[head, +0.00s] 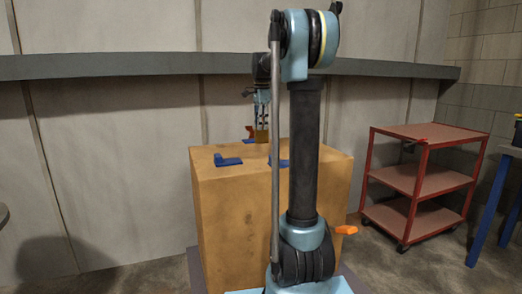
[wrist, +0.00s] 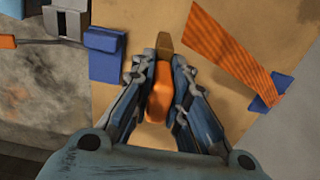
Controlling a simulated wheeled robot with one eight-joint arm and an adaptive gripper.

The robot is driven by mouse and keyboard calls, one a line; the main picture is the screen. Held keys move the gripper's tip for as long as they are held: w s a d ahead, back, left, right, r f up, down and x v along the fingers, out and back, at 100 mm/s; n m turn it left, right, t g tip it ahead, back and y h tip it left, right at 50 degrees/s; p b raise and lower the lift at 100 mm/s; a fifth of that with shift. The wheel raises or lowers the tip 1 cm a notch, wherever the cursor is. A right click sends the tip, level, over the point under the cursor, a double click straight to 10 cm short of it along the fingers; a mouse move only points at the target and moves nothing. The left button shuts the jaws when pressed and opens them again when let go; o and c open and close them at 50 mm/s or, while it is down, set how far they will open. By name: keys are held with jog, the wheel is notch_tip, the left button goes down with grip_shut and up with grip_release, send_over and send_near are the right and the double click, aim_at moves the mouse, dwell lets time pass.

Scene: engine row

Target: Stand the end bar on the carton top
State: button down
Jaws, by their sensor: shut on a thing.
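The carton (head: 228,215) is a large tan box in front of the wall; its top also fills much of the wrist view (wrist: 115,20). My gripper (head: 262,104) is above the far part of the carton top and points down. In the wrist view my gripper (wrist: 160,95) is shut on an orange piece with an ochre tip (wrist: 160,92), which I take to be the end bar. In the head view an ochre upright bar (head: 261,135) shows below the fingers. I cannot tell whether its lower end touches the carton.
A blue L-shaped block (head: 228,161) lies on the carton top, with another blue piece (head: 279,163) partly behind my arm. An orange ribbed strip (wrist: 235,55) shows right of my fingers in the wrist view. A red trolley (head: 420,180) stands at right.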

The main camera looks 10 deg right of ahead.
aim_at(262, 139)
jog(key=shift+d+f, duration=0.15)
jog(key=shift+f, duration=3.7)
jog(key=c, duration=1.6)
grip_release()
jog(key=shift+o, duration=0.2)
jog(key=shift+r, duration=0.1)
notch_tip(262, 139, up, 12)
jog(key=shift+f, duration=0.1)
jog(key=s+f+n+t, duration=0.1)
jog(key=s+f+n, duration=0.3)
jog(key=s+f, duration=0.5)
jog(key=s+f+n, duration=0.4)
jog(key=s, duration=0.8)
jog(key=s+f+n+t, duration=0.1)
jog(key=s+f+n, duration=0.3)
jog(key=s+f, duration=0.5)
jog(key=s+f+n, duration=0.3)
jog(key=s+f, duration=0.6)
jog(key=s, duration=0.2)
jog(key=shift+f+n, duration=0.2)
jog(key=shift+n, duration=0.2)
